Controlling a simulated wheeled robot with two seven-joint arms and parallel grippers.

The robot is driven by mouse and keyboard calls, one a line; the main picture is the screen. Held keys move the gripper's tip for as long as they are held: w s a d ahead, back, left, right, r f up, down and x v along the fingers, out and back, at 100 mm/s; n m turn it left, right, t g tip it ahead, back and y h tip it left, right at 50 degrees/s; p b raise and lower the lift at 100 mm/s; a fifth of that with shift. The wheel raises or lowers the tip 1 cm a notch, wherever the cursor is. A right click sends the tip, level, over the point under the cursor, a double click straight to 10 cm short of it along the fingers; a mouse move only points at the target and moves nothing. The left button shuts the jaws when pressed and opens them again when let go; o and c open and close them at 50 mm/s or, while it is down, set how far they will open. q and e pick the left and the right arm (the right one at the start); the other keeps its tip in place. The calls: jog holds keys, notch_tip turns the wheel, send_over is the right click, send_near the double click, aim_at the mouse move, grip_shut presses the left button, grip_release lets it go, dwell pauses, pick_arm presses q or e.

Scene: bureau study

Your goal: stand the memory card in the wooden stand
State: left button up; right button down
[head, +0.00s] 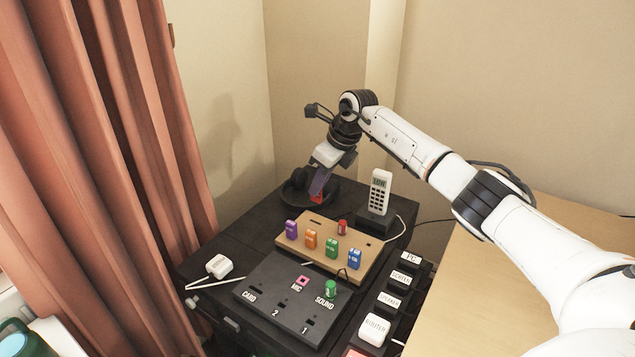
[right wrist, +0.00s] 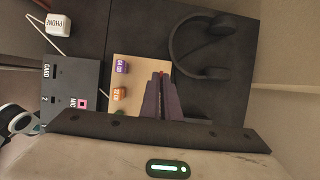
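The wooden stand (head: 287,246) lies on the dark desktop, with several coloured sticks upright in it: purple, orange, green, blue and a small red one. It also shows in the right wrist view (right wrist: 133,70), partly hidden by my fingers. My right gripper (head: 319,186) is above the far left end of the stand, pointing down near the headphones. Its fingers (right wrist: 162,92) are close together on a thin red piece, seemingly the memory card (head: 315,198); only a red sliver (right wrist: 161,73) shows in the right wrist view. My left gripper is not in view.
Black headphones (head: 294,190) lie just behind the stand. A cordless phone (head: 380,192) stands at its right. The black panel marked CARD (head: 262,284) is in front, a white PHONE plug (head: 219,266) to the left. Labelled plugs (head: 375,329) line the right.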

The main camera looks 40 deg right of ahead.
aim_at(318, 198)
notch_tip(318, 198, down, 5)
jog(key=b, duration=0.3)
jog(key=shift+b, duration=0.4)
jog(key=shift+f+b, duration=0.35)
jog(key=shift+b, duration=0.05)
jog(key=shift+p, duration=0.4)
dwell(1.1)
jog(key=shift+f, duration=0.4)
jog(key=shift+f+b, duration=0.6)
jog(key=shift+f, duration=0.4)
dwell(1.3)
